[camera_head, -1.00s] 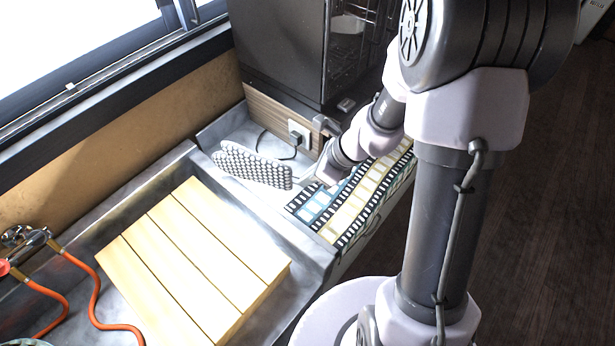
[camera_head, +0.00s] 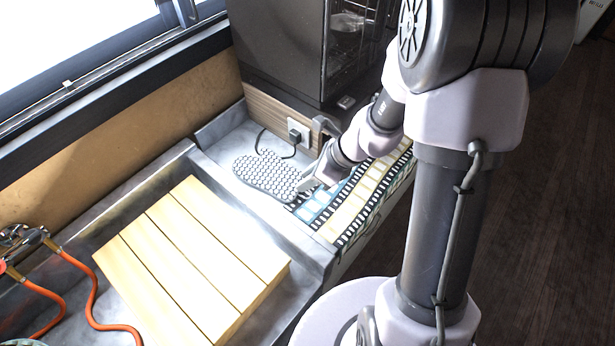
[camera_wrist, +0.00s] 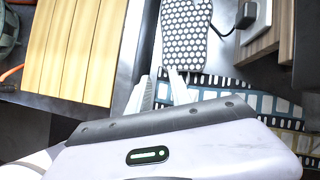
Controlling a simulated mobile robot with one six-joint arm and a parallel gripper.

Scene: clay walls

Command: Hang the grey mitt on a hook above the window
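The grey mitt (camera_head: 266,176), covered in pale dots, lies with its broad dotted face up in the metal recess beside the patterned strip. It also shows at the top of the wrist view (camera_wrist: 186,32), with its near end close to my fingertips. My gripper (camera_head: 308,184) is at the mitt's right end. In the wrist view my gripper (camera_wrist: 159,76) has its two fingers apart, with a gap between them. The right fingertip overlaps the mitt's near edge in that view; whether it touches is unclear. No hooks show. Part of the window (camera_head: 80,50) is at upper left.
A slatted wooden board (camera_head: 190,265) lies over the sink at left. A dark oven-like appliance (camera_head: 280,50) stands behind the mitt. A plugged socket (camera_head: 297,135) and its cable are close by. Orange hoses (camera_head: 95,295) are at lower left.

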